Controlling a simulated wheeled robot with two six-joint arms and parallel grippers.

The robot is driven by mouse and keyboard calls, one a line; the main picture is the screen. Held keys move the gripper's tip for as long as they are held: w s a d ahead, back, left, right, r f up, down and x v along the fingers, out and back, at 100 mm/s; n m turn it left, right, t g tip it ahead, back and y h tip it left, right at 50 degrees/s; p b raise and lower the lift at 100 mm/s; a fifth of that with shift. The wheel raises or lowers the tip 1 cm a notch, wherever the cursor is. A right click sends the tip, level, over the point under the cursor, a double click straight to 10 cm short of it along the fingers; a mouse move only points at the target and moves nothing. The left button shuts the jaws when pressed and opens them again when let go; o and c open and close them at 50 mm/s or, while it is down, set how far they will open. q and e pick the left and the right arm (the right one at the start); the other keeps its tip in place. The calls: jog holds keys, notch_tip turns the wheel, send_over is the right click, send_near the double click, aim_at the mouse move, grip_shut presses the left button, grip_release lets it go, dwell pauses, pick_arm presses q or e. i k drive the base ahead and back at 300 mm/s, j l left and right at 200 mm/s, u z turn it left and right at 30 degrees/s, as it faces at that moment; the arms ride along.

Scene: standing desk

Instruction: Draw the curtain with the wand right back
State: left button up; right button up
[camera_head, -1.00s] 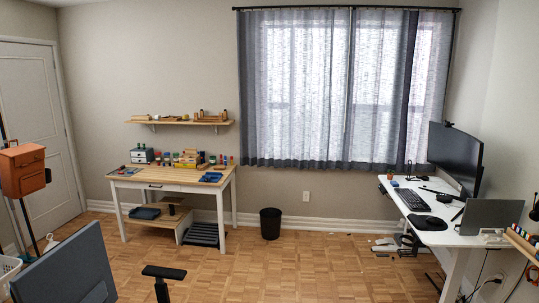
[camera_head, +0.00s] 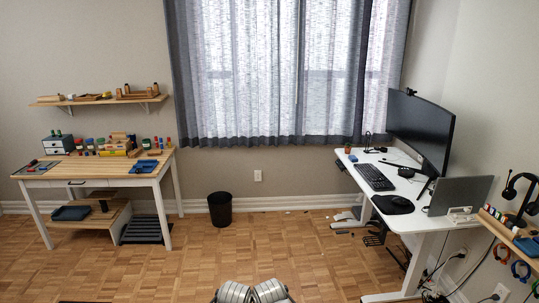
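Grey, partly see-through curtains hang closed across the bright window ahead, a left part (camera_head: 240,75) and a right part (camera_head: 330,80). They meet near a thin dark vertical line (camera_head: 300,65); I cannot tell whether this is the wand or a panel edge. A darker gathered strip (camera_head: 363,75) hangs farther right, with a lighter part (camera_head: 385,50) beyond it. The curtain tops and rod are cut off by the top of the view. Neither of my grippers can be made out, and nothing touches the curtains.
The white standing desk (camera_head: 405,215) with a monitor (camera_head: 420,128) stands below the window's right end. A black bin (camera_head: 220,209) is against the wall. A wooden workbench (camera_head: 95,172) is at left. Ribbed metal cylinders (camera_head: 250,292) show at the bottom. Wooden floor (camera_head: 270,245) between is open.

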aim_at(291, 22)
jog(key=i+z, duration=0.15)
jog(key=i, duration=1.5)
jog(key=i+u, duration=0.1)
jog(key=i, duration=0.85)
jog(key=i+l+u, duration=0.1)
jog(key=i, duration=0.8)
jog(key=i+l+u, duration=0.2)
jog(key=i, duration=0.2)
jog(key=i+l+u, duration=0.15)
jog(key=i, duration=0.25)
